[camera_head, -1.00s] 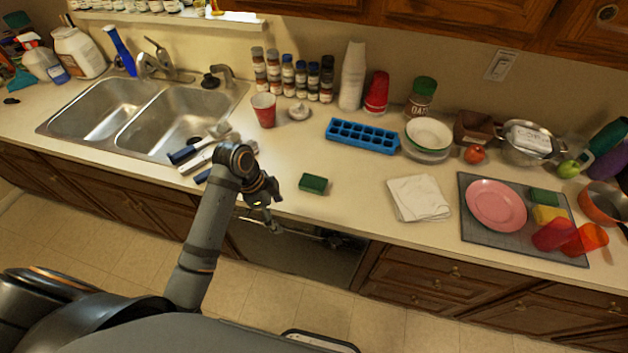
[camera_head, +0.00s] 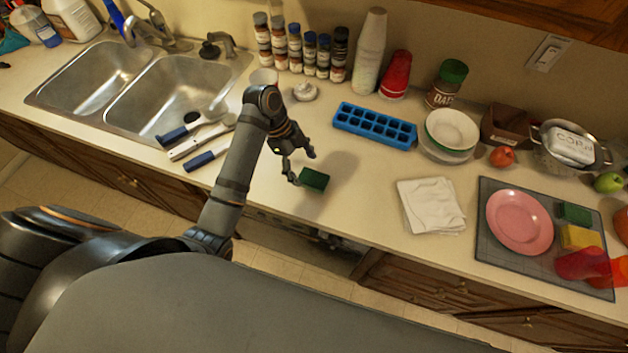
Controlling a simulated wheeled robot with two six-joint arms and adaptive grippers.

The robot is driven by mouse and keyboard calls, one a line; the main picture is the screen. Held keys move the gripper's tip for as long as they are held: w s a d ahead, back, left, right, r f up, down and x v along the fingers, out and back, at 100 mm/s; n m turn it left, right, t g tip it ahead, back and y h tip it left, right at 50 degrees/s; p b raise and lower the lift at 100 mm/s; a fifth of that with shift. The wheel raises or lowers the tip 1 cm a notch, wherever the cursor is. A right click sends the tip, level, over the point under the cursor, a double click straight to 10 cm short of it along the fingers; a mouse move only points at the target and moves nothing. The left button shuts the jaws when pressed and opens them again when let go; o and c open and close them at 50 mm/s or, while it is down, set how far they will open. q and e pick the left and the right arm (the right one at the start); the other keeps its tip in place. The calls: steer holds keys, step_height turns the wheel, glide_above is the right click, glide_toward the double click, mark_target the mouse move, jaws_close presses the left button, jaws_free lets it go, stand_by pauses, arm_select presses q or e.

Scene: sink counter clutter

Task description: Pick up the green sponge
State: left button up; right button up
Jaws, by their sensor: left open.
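A dark green sponge (camera_head: 314,180) lies flat on the counter in front of the blue ice tray. My left gripper (camera_head: 301,168) is open just behind and to the left of it, with one finger close to the sponge's left end. I cannot tell whether that finger touches it. A second green sponge (camera_head: 575,213) lies on the grey mat at the right, beside a yellow sponge (camera_head: 578,237). My right gripper is not in view.
Brushes (camera_head: 205,155) with blue handles lie left of my arm by the sink (camera_head: 165,97). A blue ice tray (camera_head: 374,125) is behind. A folded white cloth (camera_head: 430,206) lies to the right. A pink plate (camera_head: 519,222) sits on the mat (camera_head: 487,250). Counter around the near sponge is clear.

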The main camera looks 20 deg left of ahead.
mark_target(313, 178)
arm_select(q)
steer(key=shift+w+d+f, duration=0.1)
steer(key=shift+w+f, duration=0.1)
steer(key=shift+f, duration=0.05)
steer(key=shift+d+f+p, duration=0.35)
steer(key=shift+f+p, duration=0.05)
steer(key=shift+p, duration=0.3)
steer(key=x, duration=0.2)
steer(key=shift+d+f+p, duration=0.15)
steer(key=shift+f+p, duration=0.2)
steer(key=shift+p, duration=0.05)
steer(key=shift+d+f, duration=0.2)
steer(key=shift+f, duration=0.35)
steer(key=c, duration=0.8)
steer(key=shift+c, duration=0.6)
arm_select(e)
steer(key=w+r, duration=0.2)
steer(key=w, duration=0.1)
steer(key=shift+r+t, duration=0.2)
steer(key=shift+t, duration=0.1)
